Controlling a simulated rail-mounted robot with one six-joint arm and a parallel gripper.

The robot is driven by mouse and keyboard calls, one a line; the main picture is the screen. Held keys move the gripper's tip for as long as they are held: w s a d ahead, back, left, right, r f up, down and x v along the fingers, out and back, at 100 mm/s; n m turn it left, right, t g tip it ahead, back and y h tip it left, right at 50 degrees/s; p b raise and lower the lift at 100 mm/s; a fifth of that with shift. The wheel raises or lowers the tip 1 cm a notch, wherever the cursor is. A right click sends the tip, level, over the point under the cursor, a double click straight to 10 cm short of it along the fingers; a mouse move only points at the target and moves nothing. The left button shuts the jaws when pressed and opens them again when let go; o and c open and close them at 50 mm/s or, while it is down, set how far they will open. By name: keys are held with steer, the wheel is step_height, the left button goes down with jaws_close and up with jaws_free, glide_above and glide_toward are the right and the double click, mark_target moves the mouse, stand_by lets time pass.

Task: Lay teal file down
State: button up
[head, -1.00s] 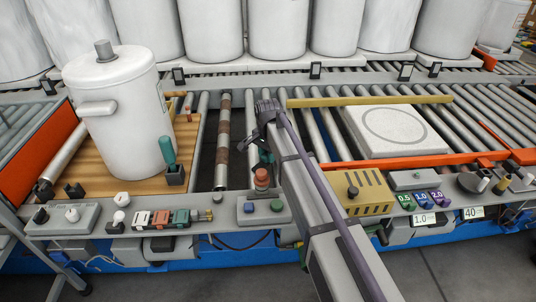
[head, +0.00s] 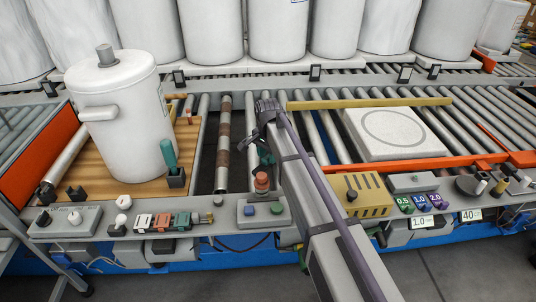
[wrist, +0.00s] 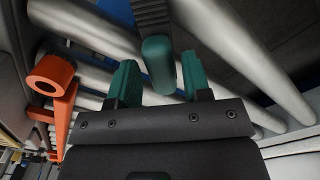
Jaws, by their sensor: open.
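In the wrist view, a rounded teal handle (wrist: 159,66) with a dark ribbed strip (wrist: 153,14) beyond it shows between my fingertips; it looks like the file. My gripper (wrist: 160,82) has teal fingers, spread apart, with visible gaps on both sides of the handle. I cannot tell how far beyond the fingers it is, or what it rests on. In the head view, my gripper (head: 264,156) is low above the rollers, partly hidden by my own arm. Another teal upright handle (head: 168,153) stands in a black holder (head: 176,178), well left of my gripper.
A white lidded tank (head: 125,120) stands on a wooden board at the left. An orange-red stacked knob (head: 261,180) is just below my gripper. A yellow vented box (head: 362,194) and a pale square plate (head: 395,133) lie to the right. White drums line the back.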

steer(key=shift+r+p, duration=1.6)
steer(key=shift+r, duration=0.25)
steer(key=o, duration=0.6)
step_height(320, 180, up, 11)
steer(key=p, duration=1)
steer(key=shift+f+p, duration=0.1)
steer(key=shift+p, duration=0.3)
steer(key=shift+f, duration=0.1)
